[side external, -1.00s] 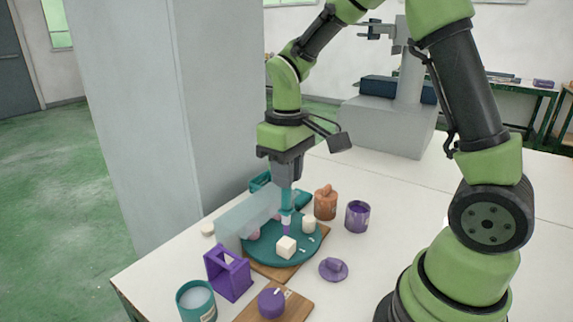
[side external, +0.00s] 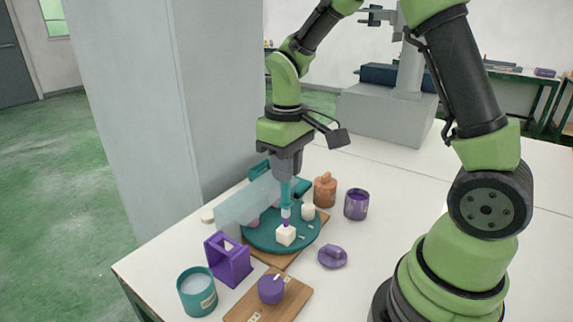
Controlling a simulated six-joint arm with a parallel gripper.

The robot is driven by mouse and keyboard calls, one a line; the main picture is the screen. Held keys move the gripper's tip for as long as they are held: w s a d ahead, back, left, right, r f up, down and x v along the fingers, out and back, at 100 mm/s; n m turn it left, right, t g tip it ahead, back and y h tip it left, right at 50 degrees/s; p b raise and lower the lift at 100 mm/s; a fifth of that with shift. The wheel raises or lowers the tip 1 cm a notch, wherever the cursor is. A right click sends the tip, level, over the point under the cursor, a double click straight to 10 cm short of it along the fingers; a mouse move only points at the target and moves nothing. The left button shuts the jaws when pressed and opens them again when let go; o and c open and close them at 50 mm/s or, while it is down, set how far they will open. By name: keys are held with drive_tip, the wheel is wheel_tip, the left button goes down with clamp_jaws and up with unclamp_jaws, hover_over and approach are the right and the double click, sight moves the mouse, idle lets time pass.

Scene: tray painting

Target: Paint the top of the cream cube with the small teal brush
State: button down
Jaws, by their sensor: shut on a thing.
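The cream cube (side external: 286,236) sits on the teal round tray (side external: 262,243), near its front edge. My gripper (side external: 287,178) points straight down above the tray and is shut on the small teal brush (side external: 286,193). The brush is upright, with a pale band and a purple lower end. Its lower end is right at the top of the cube and appears to touch it. Any paint on the cube's top is too small to tell.
A cream cylinder (side external: 308,212) stands on the tray beside the cube. A translucent panel (side external: 240,204) rises at the tray's left. An orange jar (side external: 325,190), a purple cup (side external: 356,204), a purple lid (side external: 332,256), a purple frame (side external: 228,260) and a teal pot (side external: 196,291) stand around. The table's right side is clear.

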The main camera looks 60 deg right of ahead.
drive_tip(key=shift+f, duration=0.35)
idle(0.7)
drive_tip(key=shift+a, duration=0.15)
drive_tip(key=shift+a, duration=0.25)
drive_tip(key=shift+d, duration=0.1)
drive_tip(key=shift+d, duration=0.65)
drive_tip(key=shift+a, duration=0.2)
drive_tip(key=shift+a, duration=0.45)
drive_tip(key=shift+d, duration=0.1)
